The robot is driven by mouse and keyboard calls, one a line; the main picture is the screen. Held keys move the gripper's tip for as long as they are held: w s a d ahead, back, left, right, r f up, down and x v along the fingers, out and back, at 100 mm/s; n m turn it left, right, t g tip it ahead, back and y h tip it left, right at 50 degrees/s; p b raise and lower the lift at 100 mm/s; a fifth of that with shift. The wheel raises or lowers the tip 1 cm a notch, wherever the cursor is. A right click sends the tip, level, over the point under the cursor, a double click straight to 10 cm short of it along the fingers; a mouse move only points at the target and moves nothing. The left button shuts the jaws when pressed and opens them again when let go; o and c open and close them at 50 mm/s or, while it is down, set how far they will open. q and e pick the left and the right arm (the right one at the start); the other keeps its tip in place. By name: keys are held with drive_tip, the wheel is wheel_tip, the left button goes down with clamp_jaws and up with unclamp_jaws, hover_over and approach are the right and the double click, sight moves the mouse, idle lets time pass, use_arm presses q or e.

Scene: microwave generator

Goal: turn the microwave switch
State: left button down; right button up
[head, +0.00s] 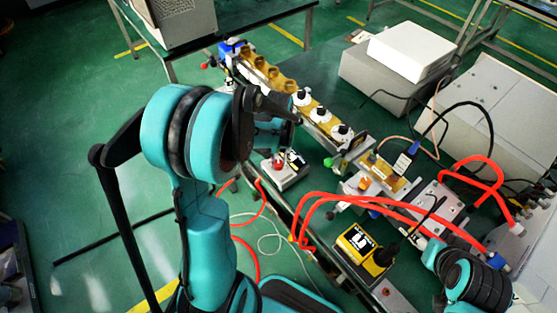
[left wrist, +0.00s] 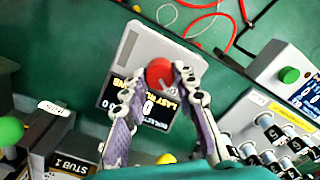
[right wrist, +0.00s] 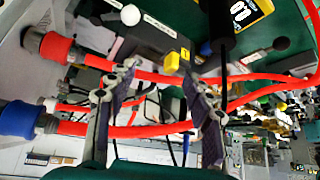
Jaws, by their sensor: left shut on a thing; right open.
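The red switch knob (left wrist: 159,72) sits on a grey box (left wrist: 128,50) with a dark display showing white and yellow text. My left gripper (left wrist: 158,78) has its fingertips on either side of the knob, shut on it. In the head view, the box (head: 291,180) with its red knob (head: 279,162) lies at the near edge of the bench, and my left arm partly covers the gripper there. My right gripper (right wrist: 158,82) is open, with no object gripped between its fingers; red cables cross the view near it.
A row of brass and white-knobbed waveguide parts (head: 300,95) runs along the bench behind the switch box. Red cables (head: 380,198) loop across the right side. A yellow-faced meter (head: 362,248) stands at the front. A white box (head: 412,50) is at the back.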

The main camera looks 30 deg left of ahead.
sight(279, 163)
use_arm(q)
drive_tip(key=m, duration=0.4)
drive_tip(key=shift+m, duration=0.4)
idle(0.4)
drive_tip(key=c, duration=1.2)
unclamp_jaws()
wheel_tip(279, 163, up, 12)
